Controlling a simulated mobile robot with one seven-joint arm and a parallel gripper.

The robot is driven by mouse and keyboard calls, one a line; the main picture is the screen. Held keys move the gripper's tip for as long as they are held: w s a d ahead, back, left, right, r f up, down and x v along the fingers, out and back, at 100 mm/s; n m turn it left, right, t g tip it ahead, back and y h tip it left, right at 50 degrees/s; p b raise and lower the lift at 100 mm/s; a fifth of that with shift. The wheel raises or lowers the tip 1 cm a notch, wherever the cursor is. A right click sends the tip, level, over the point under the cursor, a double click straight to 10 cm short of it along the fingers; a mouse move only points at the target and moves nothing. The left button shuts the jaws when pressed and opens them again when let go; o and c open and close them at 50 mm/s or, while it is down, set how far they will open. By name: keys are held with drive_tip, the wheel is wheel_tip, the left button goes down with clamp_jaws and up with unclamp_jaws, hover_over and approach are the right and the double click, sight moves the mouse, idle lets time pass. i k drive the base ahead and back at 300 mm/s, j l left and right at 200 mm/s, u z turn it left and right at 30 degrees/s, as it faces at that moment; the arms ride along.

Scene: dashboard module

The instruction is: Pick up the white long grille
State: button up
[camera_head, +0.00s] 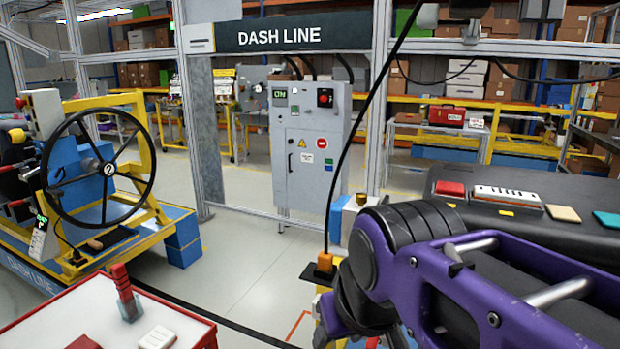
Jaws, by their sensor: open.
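The white long grille (508,196) lies on top of the black dashboard module (535,228) at the right. It is a long, low white piece with a row of dark slots, and its long side runs left to right. It looks unobstructed. My purple and black arm crosses the lower right in front of the module and hides part of its front. My gripper does not show in this view.
On the module, a red block (451,188) sits left of the grille; a beige tile (563,214) and a teal tile (606,219) lie right. A red-edged white table (85,312) stands lower left. A steering-wheel rig (98,170) stands left. Middle floor is mostly clear.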

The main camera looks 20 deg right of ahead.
sight(479, 192)
drive_tip(key=j+z, duration=0.1)
drive_tip(key=z, duration=0.35)
drive_tip(key=i+j+z, duration=0.1)
drive_tip(key=z, duration=0.35)
drive_tip(key=j+z, duration=0.15)
drive_tip(key=z, duration=0.3)
drive_tip(key=j+z, duration=0.1)
drive_tip(key=z, duration=0.4)
drive_tip(key=i+l, duration=0.1)
drive_tip(key=l, duration=0.4)
drive_tip(key=i+l, duration=0.15)
drive_tip(key=l, duration=0.35)
drive_tip(key=i+l, duration=0.1)
drive_tip(key=l, duration=0.4)
drive_tip(key=k+l, duration=0.2)
drive_tip(key=l, duration=0.2)
drive_tip(key=k+l+u, duration=0.15)
drive_tip(key=l, duration=0.2)
drive_tip(key=k+l, duration=0.2)
drive_tip(key=l, duration=0.15)
drive_tip(key=i+j, duration=0.3)
drive_tip(key=i+j+z, duration=0.1)
drive_tip(key=i+j, duration=0.25)
drive_tip(key=j, duration=0.2)
